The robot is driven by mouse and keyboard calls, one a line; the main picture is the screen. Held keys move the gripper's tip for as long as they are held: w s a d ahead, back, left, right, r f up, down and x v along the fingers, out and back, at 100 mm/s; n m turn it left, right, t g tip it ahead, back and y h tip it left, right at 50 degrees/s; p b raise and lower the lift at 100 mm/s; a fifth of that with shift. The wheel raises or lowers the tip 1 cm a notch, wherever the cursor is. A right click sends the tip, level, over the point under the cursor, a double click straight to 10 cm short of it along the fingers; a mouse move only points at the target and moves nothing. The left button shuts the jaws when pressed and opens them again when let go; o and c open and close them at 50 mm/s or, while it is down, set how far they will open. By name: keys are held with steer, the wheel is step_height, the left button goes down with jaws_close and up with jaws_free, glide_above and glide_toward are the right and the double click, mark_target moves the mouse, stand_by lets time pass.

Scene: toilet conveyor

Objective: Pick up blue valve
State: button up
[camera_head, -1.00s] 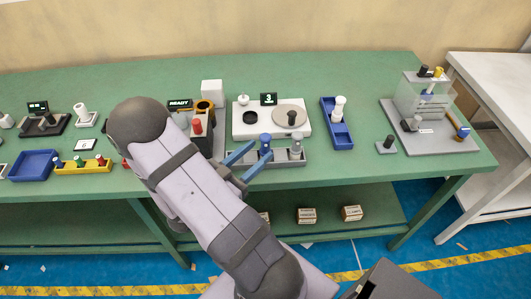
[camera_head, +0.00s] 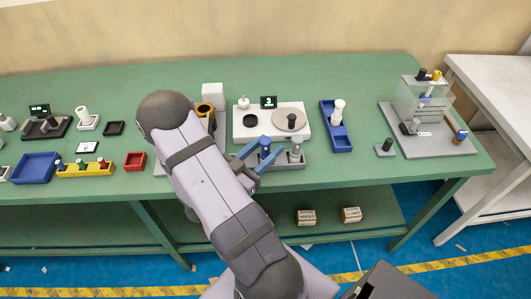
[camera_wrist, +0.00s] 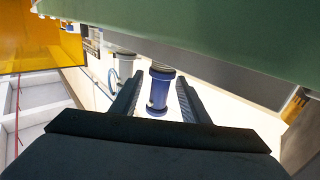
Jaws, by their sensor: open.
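The blue valve (camera_head: 265,147) stands upright in the grey holder (camera_head: 290,160) at the front of the bench. In the wrist view the blue valve (camera_wrist: 159,88) lies between the two dark fingers, with a gap visible on each side. My gripper (camera_head: 262,151) is open, its blue fingers reaching to either side of the valve; it also shows in the wrist view (camera_wrist: 157,100). A grey valve (camera_head: 295,149) stands in the same holder just right of the fingers, and a pale cylinder (camera_wrist: 124,65) shows beside the left finger in the wrist view. My arm hides the holder's left part.
Behind the holder is a white station (camera_head: 238,133) with a round grey disc (camera_head: 283,112). A blue tray (camera_head: 342,140) holding a white part stands to the right. The bench (camera_head: 365,172) is clear at front right.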

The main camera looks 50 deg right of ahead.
steer(key=shift+d+p, duration=0.45)
steer(key=shift+d, duration=1.3)
jaws_close()
steer(key=shift+r, duration=0.15)
step_height(320, 180, up, 10)
